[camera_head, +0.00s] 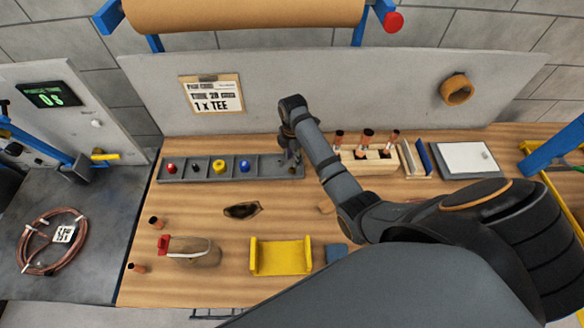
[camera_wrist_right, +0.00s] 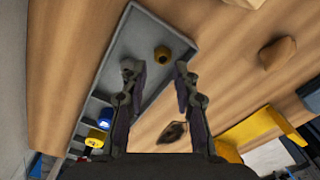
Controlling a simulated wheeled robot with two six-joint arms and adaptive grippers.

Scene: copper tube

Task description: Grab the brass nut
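The brass nut (camera_wrist_right: 162,54) is a small gold-brown piece in the end compartment of the grey parts tray (camera_wrist_right: 127,50) in the right wrist view. My right gripper (camera_wrist_right: 157,72) is open and empty, with its two fingers apart. In this view the nut shows just beyond the fingertips, between their lines, and is not touched. In the head view my right gripper (camera_head: 290,155) points down over the right end of the tray (camera_head: 262,166) and largely hides the nut there. My left gripper is not in view.
Red, yellow and blue capped pieces (camera_head: 220,166) fill other tray compartments. A wooden block with copper fittings (camera_head: 370,160) stands right of the gripper. A dark piece (camera_head: 242,210), a yellow cradle (camera_head: 280,257) and a red-handled tool (camera_head: 190,250) lie in front.

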